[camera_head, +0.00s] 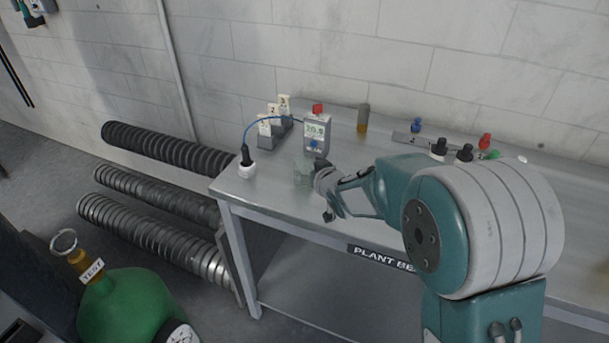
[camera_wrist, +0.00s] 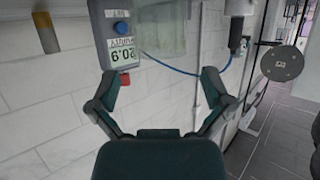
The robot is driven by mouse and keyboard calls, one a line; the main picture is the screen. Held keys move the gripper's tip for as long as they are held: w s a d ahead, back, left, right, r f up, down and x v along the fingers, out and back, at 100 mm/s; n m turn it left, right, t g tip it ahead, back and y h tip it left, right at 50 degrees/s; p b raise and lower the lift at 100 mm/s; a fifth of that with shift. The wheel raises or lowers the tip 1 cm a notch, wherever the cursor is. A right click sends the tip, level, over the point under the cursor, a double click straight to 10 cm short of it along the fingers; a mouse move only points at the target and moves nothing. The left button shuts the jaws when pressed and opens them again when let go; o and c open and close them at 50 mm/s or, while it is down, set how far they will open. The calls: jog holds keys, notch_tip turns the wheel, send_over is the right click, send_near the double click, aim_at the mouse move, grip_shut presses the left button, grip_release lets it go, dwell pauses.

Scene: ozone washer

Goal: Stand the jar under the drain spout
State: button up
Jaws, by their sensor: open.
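A clear, faintly green glass jar (camera_head: 303,173) stands upright on the grey bench (camera_head: 275,205), near its left end. It also shows in the wrist view as a translucent shape (camera_wrist: 163,30) at the top middle, partly cut off by the frame. My gripper (camera_head: 326,190) is just right of the jar in the head view. In the wrist view my gripper (camera_wrist: 160,77) has its fingers wide apart with nothing between them; the jar lies beyond the fingertips. I cannot make out a drain spout in either view.
A grey meter (camera_head: 316,134) reading 20.9 stands behind the jar. A blue cable runs to a black probe in a white cup (camera_head: 247,170). A green cylinder (camera_head: 135,305) is on the floor.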

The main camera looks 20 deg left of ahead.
aim_at(301, 161)
jog(key=shift+x, duration=3.2)
jog(key=c, duration=1.1)
